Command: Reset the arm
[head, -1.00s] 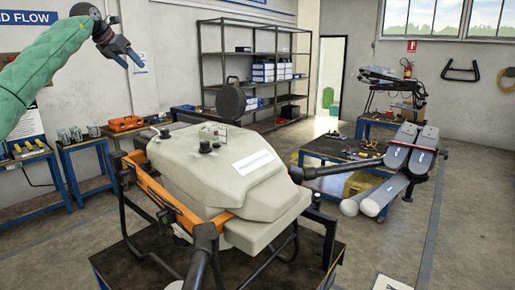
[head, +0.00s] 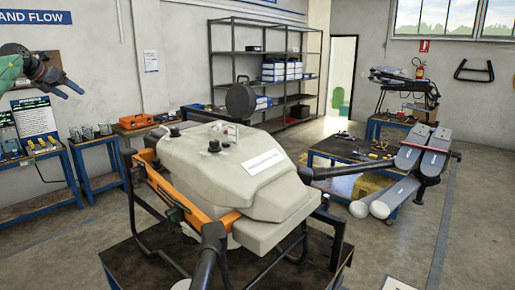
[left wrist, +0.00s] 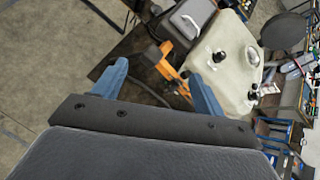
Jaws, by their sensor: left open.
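My left gripper (head: 66,90) is in the upper left of the head view, raised in the air in front of the wall, with its jaws open and nothing between them. Only a little of my green left arm (head: 8,72) shows at the left edge. In the left wrist view the two blue fingers of the left gripper (left wrist: 160,88) stand wide apart. The beige spray drone (head: 235,170) with its orange frame sits on a dark stand. It also shows below and beyond the fingers in the left wrist view (left wrist: 222,60), apart from them. My right gripper is not in view.
A blue-framed bench (head: 35,160) with small bottles stands at the left, and an orange toolbox (head: 136,121) lies behind. Dark metal shelves (head: 230,60) hold boxes at the back. A low table (head: 345,150) carries tools. Floor is free at the right front.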

